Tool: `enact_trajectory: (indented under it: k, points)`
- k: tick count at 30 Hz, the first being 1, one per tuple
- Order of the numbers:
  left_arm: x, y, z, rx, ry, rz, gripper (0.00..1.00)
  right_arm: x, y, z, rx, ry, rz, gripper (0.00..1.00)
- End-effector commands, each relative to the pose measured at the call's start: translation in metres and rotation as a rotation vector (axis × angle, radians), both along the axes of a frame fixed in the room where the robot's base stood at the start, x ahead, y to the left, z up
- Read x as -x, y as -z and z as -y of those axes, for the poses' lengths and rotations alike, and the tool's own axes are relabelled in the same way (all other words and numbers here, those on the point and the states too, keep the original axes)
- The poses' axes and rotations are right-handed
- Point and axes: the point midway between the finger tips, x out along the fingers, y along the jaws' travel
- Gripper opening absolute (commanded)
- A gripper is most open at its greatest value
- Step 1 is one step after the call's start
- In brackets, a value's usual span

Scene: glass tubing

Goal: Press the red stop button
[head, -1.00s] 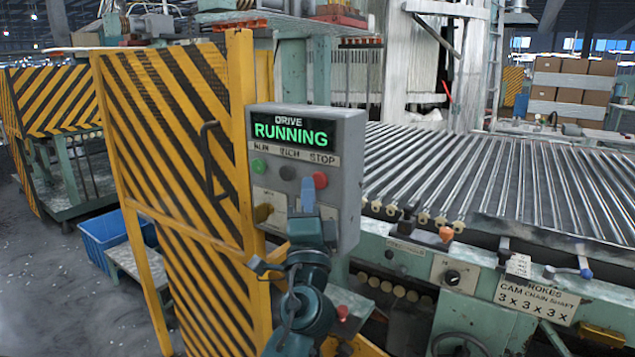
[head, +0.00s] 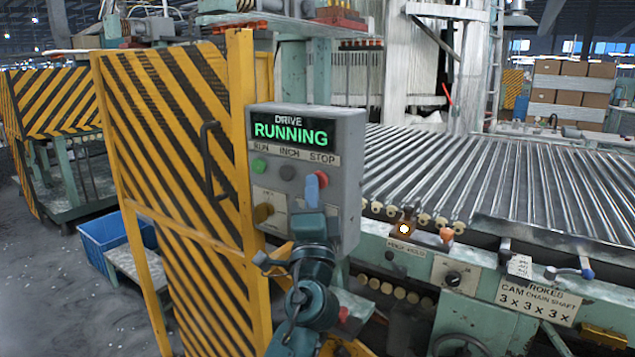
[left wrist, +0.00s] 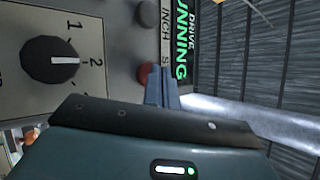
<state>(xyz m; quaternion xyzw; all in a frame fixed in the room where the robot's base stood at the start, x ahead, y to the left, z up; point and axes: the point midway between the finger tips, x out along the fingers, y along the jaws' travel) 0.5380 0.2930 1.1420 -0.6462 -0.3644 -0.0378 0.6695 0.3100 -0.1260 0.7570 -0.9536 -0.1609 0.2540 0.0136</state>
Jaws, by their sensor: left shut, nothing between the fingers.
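The red stop button (head: 320,179) sits at the right of the button row on the grey control box, under the STOP label. It also shows in the left wrist view (left wrist: 145,74), partly hidden by my fingers. My right gripper is not in view.
A green run button (head: 258,166) and a dark inch button (head: 287,172) are left of the stop button. A rotary knob (left wrist: 50,62) is below them. A yellow-black striped gate (head: 170,140) stands left, and a roller conveyor (head: 480,180) lies right.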

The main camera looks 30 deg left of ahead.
Motion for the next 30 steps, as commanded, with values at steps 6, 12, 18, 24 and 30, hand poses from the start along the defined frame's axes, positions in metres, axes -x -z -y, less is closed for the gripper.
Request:
enact_trajectory:
  k: [6, 12, 18, 24, 30]
  points:
    - [-0.003, 0.000, 0.000, 0.001, 0.001, 0.000, 0.00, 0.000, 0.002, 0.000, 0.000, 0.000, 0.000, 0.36]
    - [-0.005, 0.000, 0.001, 0.000, 0.001, 0.000, 0.00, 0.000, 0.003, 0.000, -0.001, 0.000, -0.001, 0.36]
    - [-0.005, 0.000, 0.001, 0.000, 0.001, 0.000, 0.00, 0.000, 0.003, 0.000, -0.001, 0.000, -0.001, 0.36]
    - [-0.003, 0.000, 0.001, 0.001, 0.001, -0.001, 0.00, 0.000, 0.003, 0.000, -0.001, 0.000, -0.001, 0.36]
    - [0.007, 0.000, 0.000, 0.001, 0.001, -0.001, 0.00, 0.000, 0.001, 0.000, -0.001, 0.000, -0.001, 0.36]
